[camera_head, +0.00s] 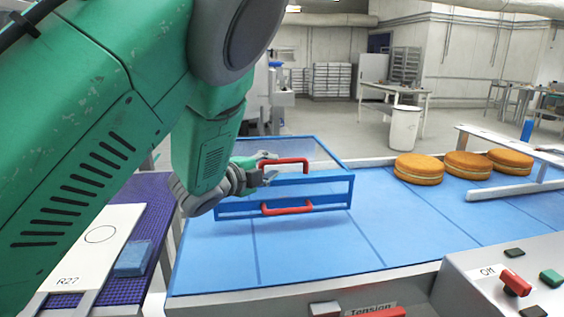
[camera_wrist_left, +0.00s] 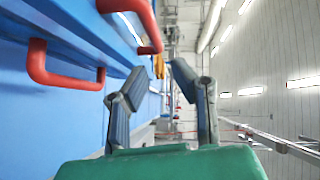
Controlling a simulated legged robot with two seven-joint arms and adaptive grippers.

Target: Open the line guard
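The line guard is a blue-framed clear cover (camera_head: 340,190) over the blue conveyor, and it sits down at belt level. It has an upper red handle (camera_head: 290,162) and a lower red handle (camera_head: 288,209). My left gripper (camera_head: 268,169) is at the left end of the upper handle. In the left wrist view, the fingers (camera_wrist_left: 160,80) are spread apart with nothing between them. Two red handles on the blue frame (camera_wrist_left: 65,80) show there to the left of the fingers. I cannot tell whether a finger touches a handle. My right gripper is not in view.
Several round filled cakes (camera_head: 418,168) stand on the belt (camera_head: 400,220) to the right, near a grey rail (camera_head: 510,188). A control panel (camera_head: 500,275) with buttons lies at front right. A white board marked R27 (camera_head: 95,250) and a blue block (camera_head: 133,258) lie at left.

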